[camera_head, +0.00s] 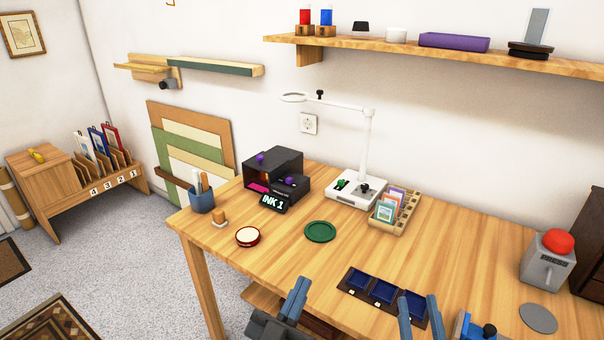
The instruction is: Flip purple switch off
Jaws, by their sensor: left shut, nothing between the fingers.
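A black box-shaped device (284,160) stands at the back left of the table, with a label reading INK 1 (273,201) at its front. A round purple knob (260,159) sits on its top, and a small purple part (291,181) shows on its front block. I cannot tell which is the switch, or its position. My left gripper (301,285) is shut and empty above the table's front edge, well in front of the device. My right gripper (419,300) is at the front edge further right, its two fingers apart with nothing visible between them.
A white lamp base (345,201) and card rack (391,221) stand right of the device. A pen cup (203,200), red-rimmed tin (247,236) and green disc (320,232) lie nearer. A blue-celled tray (354,281) lies between my grippers. The table's middle right is clear.

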